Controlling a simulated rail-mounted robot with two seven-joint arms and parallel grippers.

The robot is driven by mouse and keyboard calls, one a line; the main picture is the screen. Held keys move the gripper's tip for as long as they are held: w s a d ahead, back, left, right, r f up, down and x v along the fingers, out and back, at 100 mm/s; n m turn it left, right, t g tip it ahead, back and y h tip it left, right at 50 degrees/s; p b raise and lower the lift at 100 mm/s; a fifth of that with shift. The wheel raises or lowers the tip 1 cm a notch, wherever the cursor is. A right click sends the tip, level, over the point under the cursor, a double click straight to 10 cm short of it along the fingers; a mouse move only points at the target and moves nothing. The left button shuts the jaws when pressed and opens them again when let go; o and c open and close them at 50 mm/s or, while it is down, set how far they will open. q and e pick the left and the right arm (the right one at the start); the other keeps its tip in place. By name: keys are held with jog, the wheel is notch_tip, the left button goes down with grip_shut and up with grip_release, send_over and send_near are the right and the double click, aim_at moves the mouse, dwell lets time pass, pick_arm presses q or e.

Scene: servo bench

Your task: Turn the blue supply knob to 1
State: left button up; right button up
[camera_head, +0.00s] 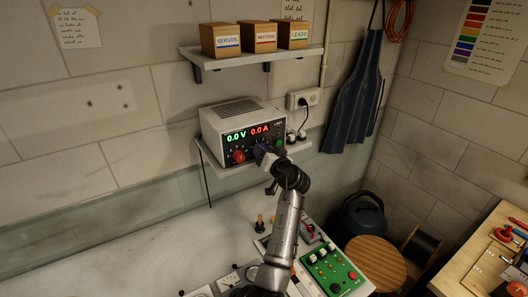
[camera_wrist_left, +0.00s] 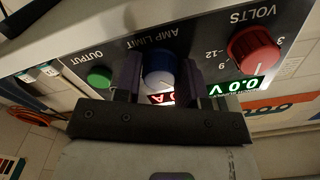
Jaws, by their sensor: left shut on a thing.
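The power supply (camera_head: 242,133) stands on a small wall shelf, its displays reading 0.0 V and 0.0 A. The blue knob (camera_wrist_left: 160,66), labelled AMP LIMIT, is on its front panel in the left wrist view, which shows the panel upside down. My left gripper (camera_head: 264,154) reaches up to the panel, and its two dark fingers are shut on the blue knob, one on each side. In the head view the gripper mostly hides this knob. The knob's pointer and scale are not readable. My right gripper is not in view.
The red VOLTS knob (camera_wrist_left: 255,50) and the green OUTPUT button (camera_wrist_left: 99,76) flank the blue knob closely. A shelf with labelled boxes (camera_head: 262,38) hangs above. A wall socket (camera_head: 303,98) is to the right. A green board (camera_head: 333,270) lies on the bench.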

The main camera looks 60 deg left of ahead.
pick_arm(q)
jog(key=shift+m+p, duration=0.5)
jog(key=shift+m, duration=1.1)
jog(key=o, duration=0.9)
jog(key=shift+d, duration=0.1)
jog(key=d+b, duration=0.2)
jog(key=d, duration=1.1)
jog(key=shift+d+b, duration=0.35)
jog(key=shift+b, duration=0.05)
jog(key=shift+s, duration=0.1)
